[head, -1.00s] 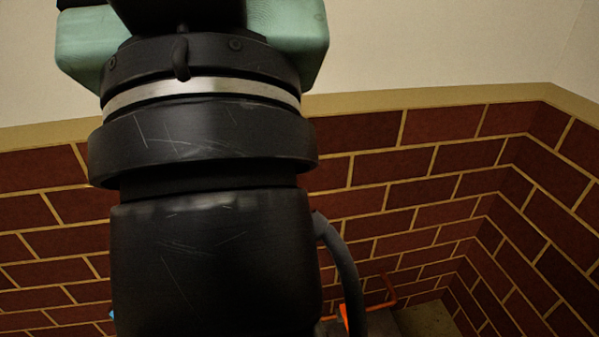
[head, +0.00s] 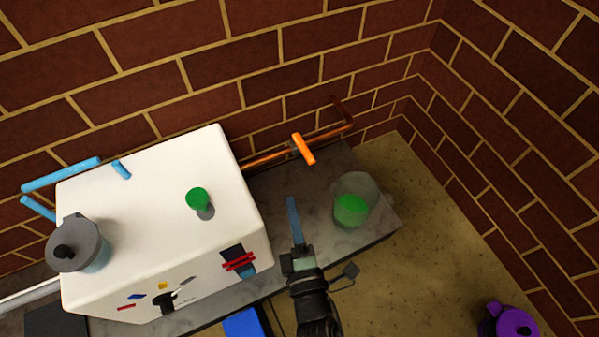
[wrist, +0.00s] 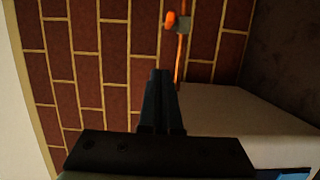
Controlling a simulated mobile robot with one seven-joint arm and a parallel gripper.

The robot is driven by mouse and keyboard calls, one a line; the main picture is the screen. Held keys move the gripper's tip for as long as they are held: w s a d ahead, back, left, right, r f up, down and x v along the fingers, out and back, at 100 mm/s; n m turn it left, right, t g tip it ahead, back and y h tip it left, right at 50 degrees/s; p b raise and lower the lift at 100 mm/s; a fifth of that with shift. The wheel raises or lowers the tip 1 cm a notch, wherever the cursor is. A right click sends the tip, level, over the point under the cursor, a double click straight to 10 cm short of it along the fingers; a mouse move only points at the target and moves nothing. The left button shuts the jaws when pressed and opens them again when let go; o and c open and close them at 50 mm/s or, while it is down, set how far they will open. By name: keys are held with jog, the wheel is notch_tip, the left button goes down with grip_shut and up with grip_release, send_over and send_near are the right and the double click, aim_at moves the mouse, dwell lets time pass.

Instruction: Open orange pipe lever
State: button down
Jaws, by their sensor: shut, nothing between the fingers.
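The orange pipe lever (head: 303,149) sits on a copper pipe (head: 270,159) that runs along the brick wall and bends upward at its right end. In the wrist view the orange lever (wrist: 170,20) shows near the top, beside a grey-green valve body (wrist: 183,24) on the pipe. My gripper (head: 292,203) is below and apart from the lever in the head view, over the grey counter, with its fingers together and empty. In the wrist view my gripper's fingertips (wrist: 160,74) are closed and point toward the wall, short of the lever.
A large white machine (head: 130,210) with a green knob (head: 197,198) and a grey pot (head: 78,243) stands left. A clear container with green content (head: 350,211) sits right on the grey counter (head: 375,235). A purple object (head: 512,322) is on the floor.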

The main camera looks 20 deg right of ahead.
jog(key=shift+s+a+f, duration=0.25)
jog(key=shift+s+f, duration=0.15)
jog(key=shift+f, duration=0.2)
jog(key=b, duration=0.4)
send_near(303, 150)
jog(key=w+a, duration=0.4)
jog(key=w, duration=0.2)
jog(key=shift+d+f+p, duration=0.2)
jog(key=shift+d+p, duration=0.8)
jog(key=shift+d, duration=0.85)
